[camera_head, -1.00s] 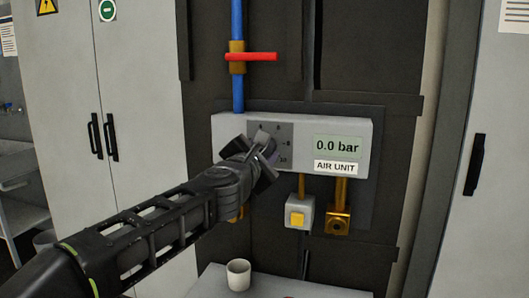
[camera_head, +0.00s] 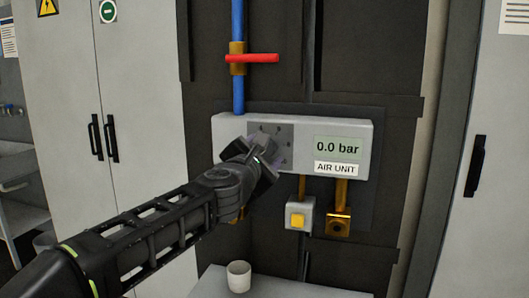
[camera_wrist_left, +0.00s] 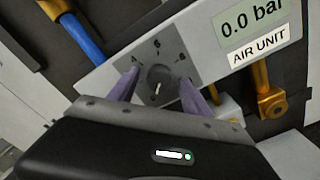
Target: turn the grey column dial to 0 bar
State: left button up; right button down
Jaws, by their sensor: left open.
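The grey dial (camera_wrist_left: 159,78) is a round dark knob on a grey number plate (camera_head: 284,131) on the air unit's front. In the left wrist view its pale pointer mark points toward the bottom of the picture. The air unit display (camera_head: 337,146) reads 0.0 bar, and this reading also shows in the left wrist view (camera_wrist_left: 247,17). My left gripper (camera_head: 262,152) is open in front of the plate, its two purplish fingers on either side of the knob. Whether they touch it I cannot tell. In the head view the gripper hides the knob. My right gripper is out of view.
A red valve handle (camera_head: 251,58) sits on the blue pipe (camera_head: 238,92) above the unit. A yellow button box (camera_head: 299,215) and a brass fitting (camera_head: 339,223) hang below it. A white cup (camera_head: 239,276) stands on a surface below.

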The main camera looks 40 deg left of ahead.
pick_arm(q)
jog(key=shift+s, duration=0.15)
jog(key=p+v, duration=0.1)
jog(key=v, duration=0.6)
jog(key=shift+s+d, duration=0.15)
jog(key=shift+s, duration=0.1)
